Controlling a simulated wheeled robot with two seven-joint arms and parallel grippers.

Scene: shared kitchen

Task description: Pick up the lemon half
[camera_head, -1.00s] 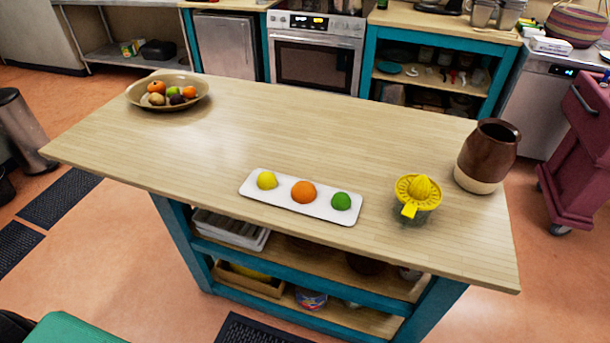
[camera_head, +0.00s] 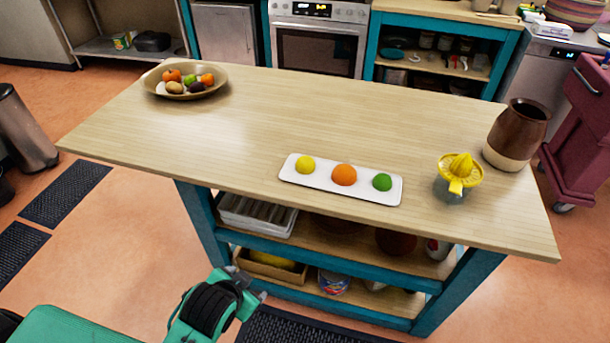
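The lemon half (camera_head: 305,165) is a small yellow dome at the left end of a white rectangular tray (camera_head: 390,198) on the wooden island top. An orange half (camera_head: 344,175) sits in the middle of the tray and a green lime half (camera_head: 382,182) at its right end. My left arm reaches in at the bottom left. Its gripper end (camera_head: 257,292) shows only as small grey parts in front of the island, below the tabletop and well apart from the lemon half. Whether it is open or shut is unclear. My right gripper is out of view.
A yellow citrus juicer (camera_head: 460,172) stands right of the tray, with a brown and cream jug (camera_head: 517,135) beyond it. A fruit bowl (camera_head: 190,92) is at the far left. The island's front edge (camera_head: 300,207) lies between my arm and the tray. The tabletop's middle is clear.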

